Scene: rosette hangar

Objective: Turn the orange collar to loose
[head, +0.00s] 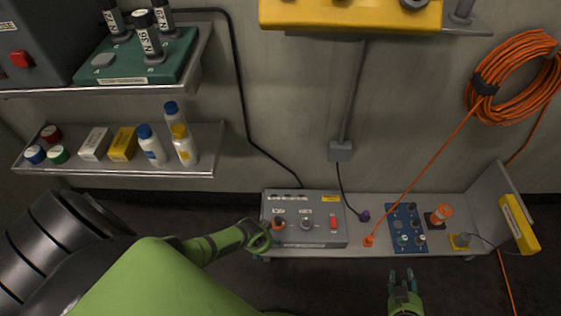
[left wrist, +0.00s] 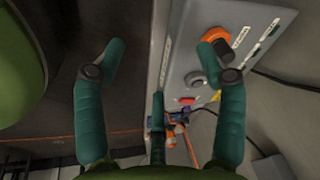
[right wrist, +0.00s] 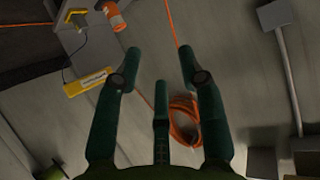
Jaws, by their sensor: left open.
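An orange collar with a black part on it (head: 279,224) sits at the left of the grey control box (head: 315,240); it also shows in the left wrist view (left wrist: 214,36). An orange-and-white cylinder (head: 440,213) stands on the shelf further right. I cannot read which one carries a loose mark. My left gripper (head: 262,238) is open and empty at the box's left end; in the left wrist view its right fingertip overlaps the orange collar's edge, contact unclear. My right gripper (head: 401,273) is open and empty in front of the shelf.
The box also has a grey knob (head: 306,224) and a red switch (head: 333,222). A blue plate (head: 405,241) with small knobs lies to its right. An orange cable (head: 430,165) runs down to the shelf.

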